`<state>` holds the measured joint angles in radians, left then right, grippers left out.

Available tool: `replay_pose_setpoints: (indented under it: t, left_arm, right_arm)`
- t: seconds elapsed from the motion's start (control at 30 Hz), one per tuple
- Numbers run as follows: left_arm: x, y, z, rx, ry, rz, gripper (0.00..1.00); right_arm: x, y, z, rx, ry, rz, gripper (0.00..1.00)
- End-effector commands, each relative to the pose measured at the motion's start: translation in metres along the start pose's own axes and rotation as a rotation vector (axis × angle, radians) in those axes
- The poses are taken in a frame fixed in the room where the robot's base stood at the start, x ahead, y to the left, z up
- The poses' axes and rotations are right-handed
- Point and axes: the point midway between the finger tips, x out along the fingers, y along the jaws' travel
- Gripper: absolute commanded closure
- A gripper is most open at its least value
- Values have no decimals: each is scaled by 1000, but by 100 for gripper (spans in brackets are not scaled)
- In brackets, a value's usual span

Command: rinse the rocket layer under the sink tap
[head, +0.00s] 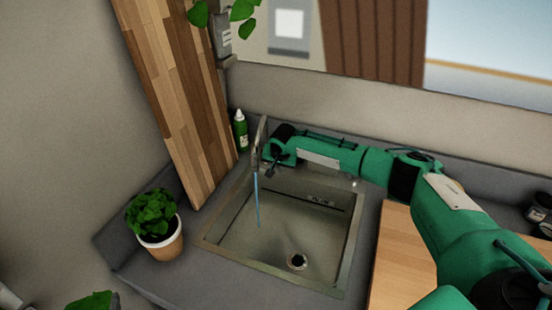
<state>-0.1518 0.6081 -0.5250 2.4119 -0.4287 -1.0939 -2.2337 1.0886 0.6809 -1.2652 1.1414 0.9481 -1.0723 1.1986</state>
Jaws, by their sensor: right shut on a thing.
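The tap (261,140) stands at the back left of the sink (305,230), and a thin blue stream of water (257,200) falls from it into the basin. My right arm reaches in from the right. My right gripper (268,166) is shut at the tap, and its fingers and the tap overlap in the picture, so the exact grip is hard to see. I cannot make out a rocket layer for certain. My left gripper is not in view.
A potted plant (154,222) stands left of the sink. A green bottle (241,130) stands behind the tap, near a tall wooden panel (182,90). A wooden board (400,260) lies right of the sink. Green leaves (92,301) show at the bottom left. The basin looks empty.

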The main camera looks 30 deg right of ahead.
Motion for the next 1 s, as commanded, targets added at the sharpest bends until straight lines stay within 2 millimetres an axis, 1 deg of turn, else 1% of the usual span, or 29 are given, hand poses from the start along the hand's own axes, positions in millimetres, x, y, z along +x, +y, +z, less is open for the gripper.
replay_pose_setpoints:
  t: [0.27,0.37,0.6,0.83,0.87,0.9,0.97,1.0]
  left_arm:
    - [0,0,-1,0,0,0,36]
    - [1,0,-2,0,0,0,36]
    - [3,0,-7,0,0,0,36]
    - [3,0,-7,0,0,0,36]
    - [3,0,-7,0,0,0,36]
    - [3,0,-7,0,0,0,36]
    - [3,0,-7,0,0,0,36]
    - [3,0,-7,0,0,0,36]
  right_arm:
    - [2,1,1,0,0,1,97]
    - [9,2,6,0,-1,1,96]
    - [33,8,20,1,-2,2,96]
    - [34,9,21,0,-2,4,97]
    - [34,10,21,0,-2,4,78]
    - [34,9,21,0,-2,4,70]
    - [34,9,21,0,-2,3,59]
    - [34,9,21,0,-1,3,57]
